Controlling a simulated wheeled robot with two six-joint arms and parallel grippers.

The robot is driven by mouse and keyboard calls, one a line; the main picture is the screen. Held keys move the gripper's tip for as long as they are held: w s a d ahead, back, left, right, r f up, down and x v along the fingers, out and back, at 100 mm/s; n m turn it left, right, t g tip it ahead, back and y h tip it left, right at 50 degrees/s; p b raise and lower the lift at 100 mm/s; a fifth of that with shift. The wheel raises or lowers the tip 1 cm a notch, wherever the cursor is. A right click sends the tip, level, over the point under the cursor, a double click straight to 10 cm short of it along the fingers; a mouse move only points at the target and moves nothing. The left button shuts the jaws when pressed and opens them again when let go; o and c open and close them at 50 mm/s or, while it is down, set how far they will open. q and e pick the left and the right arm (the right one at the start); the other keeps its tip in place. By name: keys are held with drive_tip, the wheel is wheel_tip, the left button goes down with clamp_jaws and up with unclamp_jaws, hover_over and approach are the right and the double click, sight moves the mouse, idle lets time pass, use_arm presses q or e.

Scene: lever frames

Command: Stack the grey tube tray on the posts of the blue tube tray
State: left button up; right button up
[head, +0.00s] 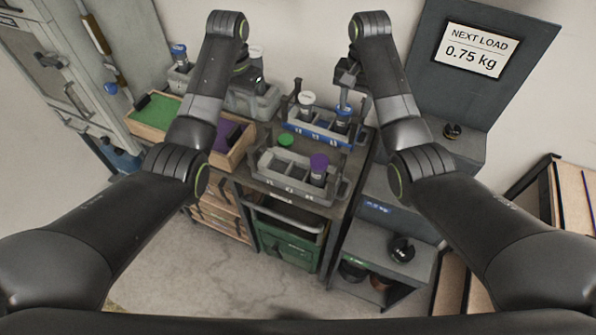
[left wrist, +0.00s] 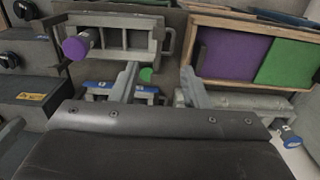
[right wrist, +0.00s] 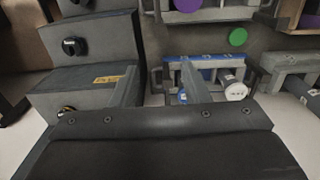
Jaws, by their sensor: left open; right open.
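The grey tube tray (head: 268,172) sits on the table's front part, with a purple-capped tube (head: 318,168) in its right end. The blue tube tray (head: 322,136) stands behind it, with a white-capped tube (head: 307,98) and a blue-capped tube (head: 343,114). Upright posts rise at the blue tray; my right arm partly covers that area. My left gripper (head: 252,78) is open and empty, high to the left of the blue tray. My right gripper (head: 346,78) is open and empty above the blue tray's right end. The grey tray shows in the left wrist view (left wrist: 127,20).
A green round cap (head: 286,140) lies between the trays. A wooden box (head: 222,166) with purple and green sections is at left, beside another grey rack (head: 262,106). A grey stepped stand (head: 400,238) is at right. A green crate (head: 285,243) sits below the table.

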sight(250, 148)
use_arm(q)
wheel_tip(250, 148, down, 18)
drive_tip(key=shift+r, duration=0.25)
use_arm(e)
wheel_tip(250, 148, down, 17)
drive_tip(key=shift+f, duration=0.2)
use_arm(q)
clamp_jaws()
use_arm(e)
clamp_jaws()
use_arm(q)
drive_tip(key=shift+a, duration=0.1)
use_arm(e)
drive_tip(key=shift+d, duration=0.1)
use_arm(q)
drive_tip(key=shift+r, duration=0.1)
use_arm(e)
drive_tip(key=shift+r, duration=0.1)
